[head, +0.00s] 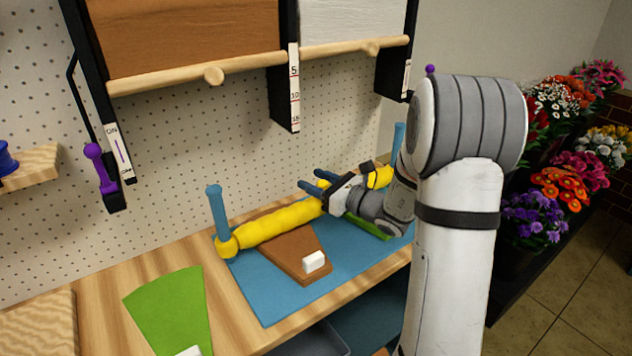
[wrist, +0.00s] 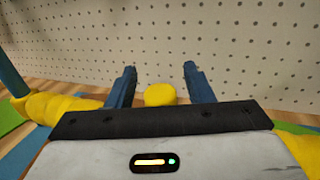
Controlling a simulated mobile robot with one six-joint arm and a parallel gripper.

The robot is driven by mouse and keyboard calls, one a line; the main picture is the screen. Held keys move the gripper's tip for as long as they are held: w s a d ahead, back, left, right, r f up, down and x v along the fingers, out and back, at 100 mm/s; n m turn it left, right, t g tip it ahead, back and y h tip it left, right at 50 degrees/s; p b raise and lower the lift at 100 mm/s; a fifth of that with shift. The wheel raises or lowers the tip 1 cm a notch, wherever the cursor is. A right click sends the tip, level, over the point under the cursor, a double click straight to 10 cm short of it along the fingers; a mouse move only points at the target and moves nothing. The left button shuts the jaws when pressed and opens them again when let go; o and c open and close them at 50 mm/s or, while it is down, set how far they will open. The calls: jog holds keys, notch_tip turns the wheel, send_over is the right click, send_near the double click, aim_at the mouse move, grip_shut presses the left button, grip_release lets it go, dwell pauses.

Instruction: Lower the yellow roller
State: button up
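The yellow roller (head: 275,224) is a long lumpy bar between two upright blue posts, left (head: 218,212) and right (head: 398,138), above the blue mat. My gripper (head: 318,182) is at the roller's middle-right, its blue fingers pointing toward the pegboard. My gripper and arm hide part of the roller. In the wrist view, the fingers (wrist: 160,88) stand apart, with a round yellow knob (wrist: 160,94) between them and gaps on both sides. The roller also shows at the lower left (wrist: 60,106) and right edge (wrist: 299,130) of the wrist view.
A brown wedge with a white block (head: 314,262) lies on the blue mat (head: 268,300). A green wedge (head: 172,308) lies left on the wooden table. Paper rolls with wooden bars (head: 195,76) hang above. A purple lever (head: 100,165) is left on the pegboard. Flowers (head: 560,185) stand right.

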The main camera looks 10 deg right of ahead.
jog(key=b+v, duration=0.1)
jog(key=v, duration=0.7)
dwell(0.4)
